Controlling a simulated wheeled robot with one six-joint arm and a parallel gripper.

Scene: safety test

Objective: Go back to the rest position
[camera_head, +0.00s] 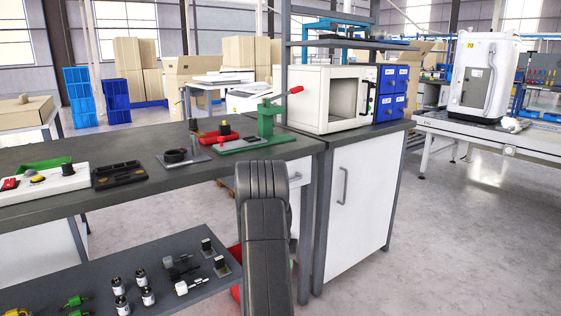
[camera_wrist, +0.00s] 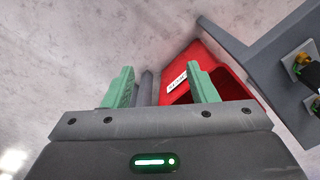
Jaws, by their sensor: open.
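My gripper (camera_wrist: 160,88) shows in the wrist view with its two green fingers apart and nothing between them. It points down toward the grey floor, with a red bin (camera_wrist: 225,78) bearing a white label just beyond the right finger. In the head view my dark arm stands in front of the workbench's right part, and my gripper is not visible there.
The workbench (camera_head: 120,155) carries a green press (camera_head: 266,122) and several fixtures. A lower grey shelf (camera_head: 60,270) holds several small parts. The floor (camera_head: 460,230) at right is clear.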

